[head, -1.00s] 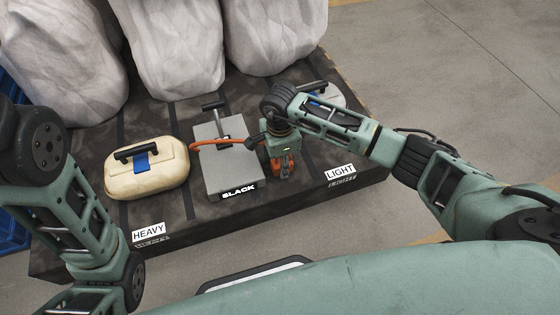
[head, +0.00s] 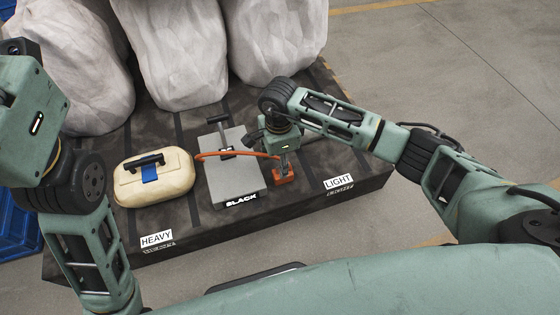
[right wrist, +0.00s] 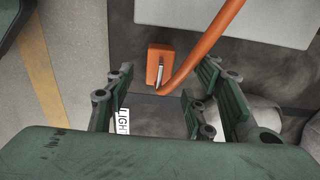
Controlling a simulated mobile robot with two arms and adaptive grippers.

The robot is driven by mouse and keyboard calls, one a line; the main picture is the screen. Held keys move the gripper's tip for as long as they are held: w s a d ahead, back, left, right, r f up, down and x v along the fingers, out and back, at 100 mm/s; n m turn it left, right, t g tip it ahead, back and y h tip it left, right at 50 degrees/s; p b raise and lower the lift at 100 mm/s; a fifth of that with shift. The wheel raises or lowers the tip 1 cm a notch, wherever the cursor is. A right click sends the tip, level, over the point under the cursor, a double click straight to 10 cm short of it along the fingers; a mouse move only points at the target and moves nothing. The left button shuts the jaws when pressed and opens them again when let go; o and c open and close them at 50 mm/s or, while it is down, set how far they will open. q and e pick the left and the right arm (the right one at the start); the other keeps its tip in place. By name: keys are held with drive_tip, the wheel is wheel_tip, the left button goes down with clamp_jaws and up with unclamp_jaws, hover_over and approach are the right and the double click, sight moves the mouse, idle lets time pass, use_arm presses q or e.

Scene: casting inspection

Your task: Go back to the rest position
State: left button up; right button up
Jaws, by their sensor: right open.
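My right gripper (right wrist: 160,95) is open and empty in the right wrist view, its fingers spread to either side. In the head view, the right gripper (head: 284,164) is directly above the same block (head: 284,177), which rests on the dark platform (head: 210,228). My left arm comes in at the left edge, raised, and its fingers do not show.
White sacks (head: 175,55) stand behind. Labels read HEAVY (head: 157,239) and LIGHT (head: 338,182). Floor at right is clear.

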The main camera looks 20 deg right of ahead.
drive_tip(key=shift+s+r, duration=0.1)
drive_tip(key=shift+r, duration=0.4)
